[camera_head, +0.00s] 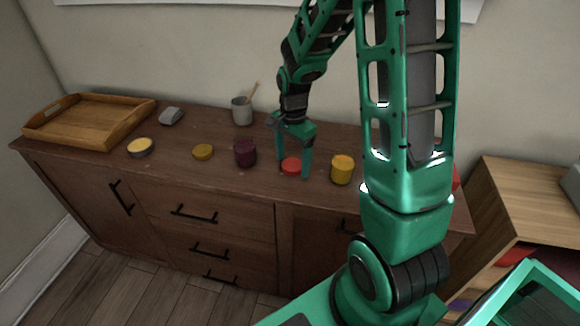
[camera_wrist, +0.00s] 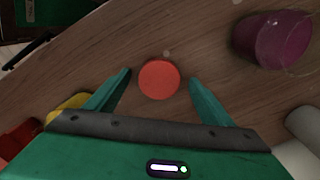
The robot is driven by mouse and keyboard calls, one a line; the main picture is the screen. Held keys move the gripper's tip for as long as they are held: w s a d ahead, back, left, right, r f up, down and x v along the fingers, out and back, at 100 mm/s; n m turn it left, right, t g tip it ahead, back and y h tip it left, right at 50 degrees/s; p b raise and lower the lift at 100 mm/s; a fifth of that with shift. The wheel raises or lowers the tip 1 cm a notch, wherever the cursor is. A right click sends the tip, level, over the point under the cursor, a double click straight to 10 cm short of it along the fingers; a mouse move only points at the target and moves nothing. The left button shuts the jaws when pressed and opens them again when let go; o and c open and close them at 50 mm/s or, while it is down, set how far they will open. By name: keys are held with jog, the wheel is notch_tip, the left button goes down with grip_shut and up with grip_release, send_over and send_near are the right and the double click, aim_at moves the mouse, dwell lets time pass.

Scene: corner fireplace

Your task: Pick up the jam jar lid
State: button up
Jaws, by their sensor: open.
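A flat round red lid (camera_head: 291,166) lies on the brown sideboard top, near its front edge. It also shows in the wrist view (camera_wrist: 159,79), midway between my fingers. My gripper (camera_head: 292,174) is open, pointing down over the red lid, with one finger on each side of it. In the wrist view, my gripper (camera_wrist: 160,76) shows a gap between each finger and the lid. A dark purple jar (camera_head: 245,153) stands left of the lid; it shows at the upper right of the wrist view (camera_wrist: 272,40). A flat mustard-yellow lid (camera_head: 203,152) lies farther left.
A yellow jar (camera_head: 342,170) stands close right of my gripper. A grey cup (camera_head: 242,111) with a wooden utensil stands behind. A round pale-topped item (camera_head: 139,148), a grey object (camera_head: 171,116) and a wooden tray (camera_head: 30,132) are left. The sideboard's front edge is near.

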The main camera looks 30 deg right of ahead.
jog(key=shift+c, duration=0.5)
jog(key=c, duration=1.1)
jog(key=shift+o, duration=0.2)
jog(key=shift+r, duration=0.1)
